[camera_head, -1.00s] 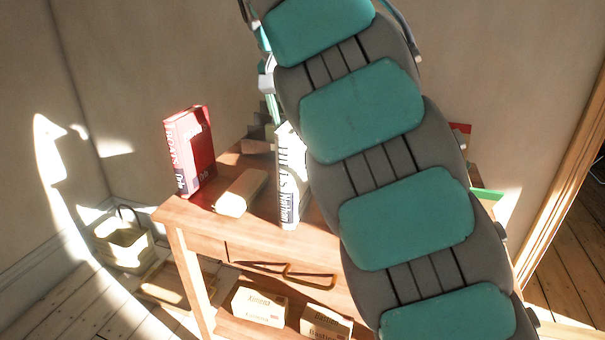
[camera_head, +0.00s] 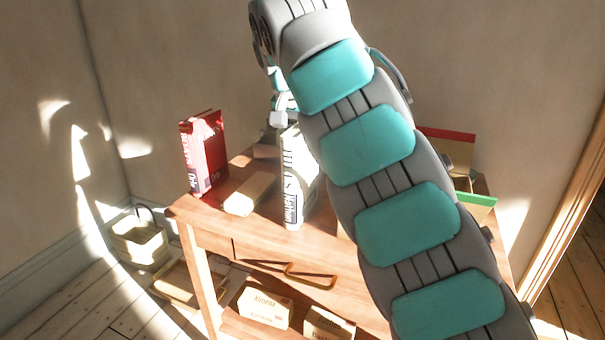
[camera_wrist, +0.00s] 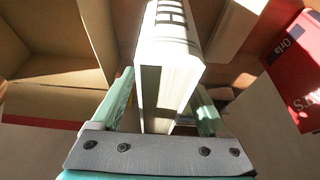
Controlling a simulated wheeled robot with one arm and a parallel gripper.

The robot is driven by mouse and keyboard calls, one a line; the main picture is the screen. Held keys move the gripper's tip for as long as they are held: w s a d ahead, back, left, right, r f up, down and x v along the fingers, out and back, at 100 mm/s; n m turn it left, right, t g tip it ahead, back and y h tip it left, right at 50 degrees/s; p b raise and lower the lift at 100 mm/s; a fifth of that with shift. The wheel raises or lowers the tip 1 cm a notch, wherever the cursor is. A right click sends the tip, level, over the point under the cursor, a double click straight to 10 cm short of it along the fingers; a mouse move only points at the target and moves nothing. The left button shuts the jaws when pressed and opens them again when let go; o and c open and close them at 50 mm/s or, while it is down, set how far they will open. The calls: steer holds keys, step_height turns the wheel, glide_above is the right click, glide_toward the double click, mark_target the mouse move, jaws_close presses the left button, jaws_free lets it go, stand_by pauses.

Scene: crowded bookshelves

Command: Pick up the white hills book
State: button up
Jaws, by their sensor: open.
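The white hills book (camera_head: 294,188) stands upright on the wooden table, its dark-lettered spine facing the head camera. In the wrist view the white book (camera_wrist: 168,62) rises between the two teal fingers of my gripper (camera_wrist: 160,110). The fingers are open, one on each side of the book; a gap shows at least on the left side. The fingertips are hidden there, though part of my gripper (camera_head: 279,117) shows above the book.
A red book (camera_head: 207,155) stands at the table's left, with a pale block-like book (camera_head: 249,193) lying between. Open boxes with red and green edges (camera_head: 478,199) stand at the right. The table (camera_head: 215,238) has a drawer handle; small boxes (camera_head: 263,306) sit on the shelf below.

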steer(key=shift+f, duration=0.2)
stand_by(0.3)
jaws_close()
stand_by(0.7)
stand_by(0.7)
